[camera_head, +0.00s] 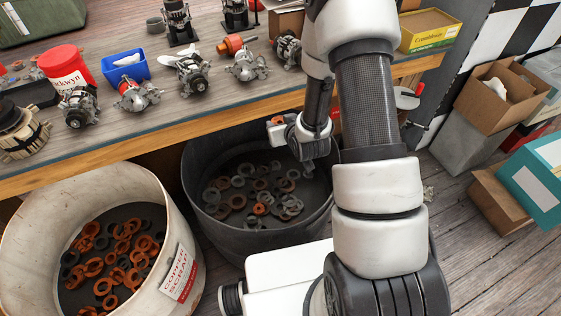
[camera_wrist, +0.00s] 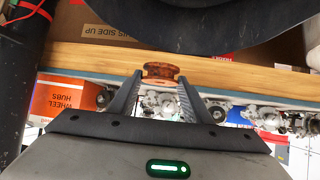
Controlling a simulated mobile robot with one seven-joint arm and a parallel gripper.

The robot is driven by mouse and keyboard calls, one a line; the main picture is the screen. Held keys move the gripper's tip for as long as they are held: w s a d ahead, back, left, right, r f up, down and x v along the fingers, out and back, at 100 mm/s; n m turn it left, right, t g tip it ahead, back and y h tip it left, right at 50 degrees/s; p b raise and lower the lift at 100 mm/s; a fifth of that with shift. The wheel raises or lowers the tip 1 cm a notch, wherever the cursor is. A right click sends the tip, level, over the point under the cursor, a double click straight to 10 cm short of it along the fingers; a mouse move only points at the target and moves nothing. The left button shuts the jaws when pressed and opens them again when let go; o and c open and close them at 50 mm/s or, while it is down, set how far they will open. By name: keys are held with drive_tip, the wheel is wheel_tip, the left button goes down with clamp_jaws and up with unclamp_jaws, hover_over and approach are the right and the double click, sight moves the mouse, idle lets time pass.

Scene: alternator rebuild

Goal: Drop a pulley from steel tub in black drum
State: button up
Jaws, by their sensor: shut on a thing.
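The black drum (camera_head: 203,217) stands on the floor in front of the bench, with grey and rust-brown rings in its bottom. In the wrist view my gripper (camera_wrist: 160,88) is shut on a rust-brown pulley (camera_wrist: 160,71), held between the fingertips. A dark curved surface (camera_wrist: 215,25) at the top of the wrist view may be the drum. I cannot make out a steel tub.
A white copper scrap drum (camera_head: 165,200) with copper and dark rings stands left of the black drum. The bench (camera_head: 150,150) behind carries alternators, a red bucket (camera_head: 66,70) and a blue bin (camera_head: 125,65). Cardboard boxes (camera_head: 503,95) stand at the right.

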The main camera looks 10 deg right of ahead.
wheel_tip(320, 180, down, 24)
drive_tip(key=b, duration=1.2)
drive_tip(key=shift+y, duration=0.3)
drive_tip(key=shift+a, duration=0.1)
drive_tip(key=o, duration=1.2)
drive_tip(key=shift+o, duration=0.2)
drive_tip(key=shift+s, duration=0.1)
drive_tip(key=p+v, duration=0.2)
drive_tip(key=v, duration=0.5)
drive_tip(key=shift+s+r, duration=0.15)
